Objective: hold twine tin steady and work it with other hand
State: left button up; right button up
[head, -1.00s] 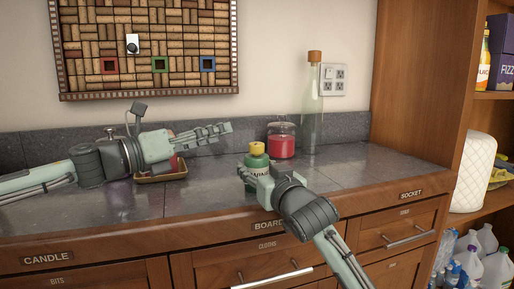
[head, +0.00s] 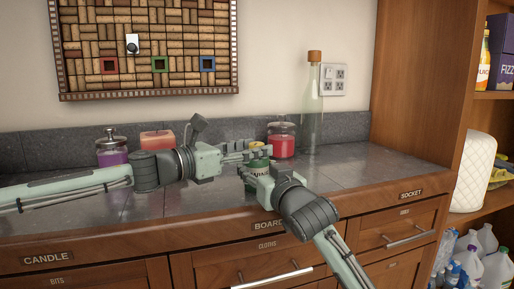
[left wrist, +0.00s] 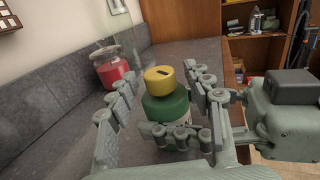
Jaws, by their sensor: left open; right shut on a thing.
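The twine tin is a green, bottle-shaped container (head: 257,164) with a pale label and a yellow cap; it stands on the grey counter. In the left wrist view the green body (left wrist: 166,108) and slotted yellow cap (left wrist: 160,78) show clearly. My right gripper (head: 254,177) is shut on the tin from the front right. My left gripper (head: 252,152) is open, with its fingers spread on either side of the tin near the cap. In the left wrist view the left fingers (left wrist: 160,118) flank the tin. In the head view they partly hide the cap.
A red candle jar (head: 281,143) and a tall clear bottle (head: 312,115) stand behind the tin to the right. A purple jar (head: 112,152) and an orange candle (head: 157,140) stand at the back left. The counter (head: 370,168) on the right is clear.

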pick_arm(q)
jog(key=shift+x, duration=0.8)
jog(key=shift+a, duration=0.1)
jog(key=shift+c, duration=0.6)
grip_shut()
jog(key=m+g+h, duration=0.1)
jog(key=m+g, duration=0.1)
jog(key=shift+w+r+g+h, duration=0.1)
jog(key=shift+g+h, duration=0.2)
jog(key=m+g+h, duration=0.1)
jog(key=m+g, duration=0.2)
jog(key=g, duration=0.1)
jog(key=shift+h, duration=0.4)
jog(key=shift+m+g, duration=1.2)
jog(key=shift+g, duration=1.2)
